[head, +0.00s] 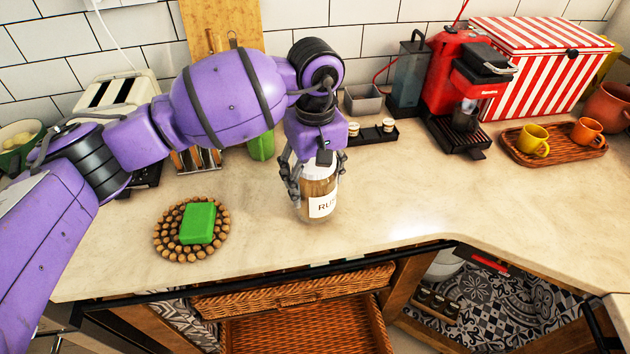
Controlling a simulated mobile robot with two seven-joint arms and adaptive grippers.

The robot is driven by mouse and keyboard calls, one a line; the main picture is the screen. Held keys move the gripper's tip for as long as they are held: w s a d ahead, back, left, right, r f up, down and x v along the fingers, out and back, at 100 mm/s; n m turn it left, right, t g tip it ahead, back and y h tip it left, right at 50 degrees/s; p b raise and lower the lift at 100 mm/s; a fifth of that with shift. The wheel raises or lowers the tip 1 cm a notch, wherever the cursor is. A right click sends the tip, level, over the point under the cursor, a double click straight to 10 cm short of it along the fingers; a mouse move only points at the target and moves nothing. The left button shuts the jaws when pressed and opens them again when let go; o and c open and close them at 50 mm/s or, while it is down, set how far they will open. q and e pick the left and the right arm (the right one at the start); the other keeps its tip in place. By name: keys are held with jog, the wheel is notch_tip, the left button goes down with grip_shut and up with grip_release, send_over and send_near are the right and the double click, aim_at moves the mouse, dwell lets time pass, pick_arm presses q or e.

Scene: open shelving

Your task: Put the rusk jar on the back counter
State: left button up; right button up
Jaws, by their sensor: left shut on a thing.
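The rusk jar (319,200) is a clear jar with brown contents, a pale lid and a white label reading "RU". It is upright at the counter's middle. My left gripper (316,178) comes down from above and is shut on the jar near its lid. I cannot tell whether the jar's base touches the counter. The beige counter (400,200) runs along the tiled wall. My right gripper is not in view.
A green block (198,223) lies on a round wooden trivet (163,243) at left. A red coffee machine (455,75), a striped box (545,65) and a wooden tray (525,155) with two cups stand at right. Open wicker drawers (290,290) sit below the front edge.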

pick_arm(q)
jog(key=shift+f, duration=0.45)
jog(key=shift+f, duration=0.15)
jog(key=o, duration=1.6)
jog(key=shift+f, duration=0.1)
jog(key=shift+o, duration=0.2)
notch_tip(320, 180, up, 12)
jog(key=shift+r+b, duration=0.2)
jog(key=shift+b, duration=0.15)
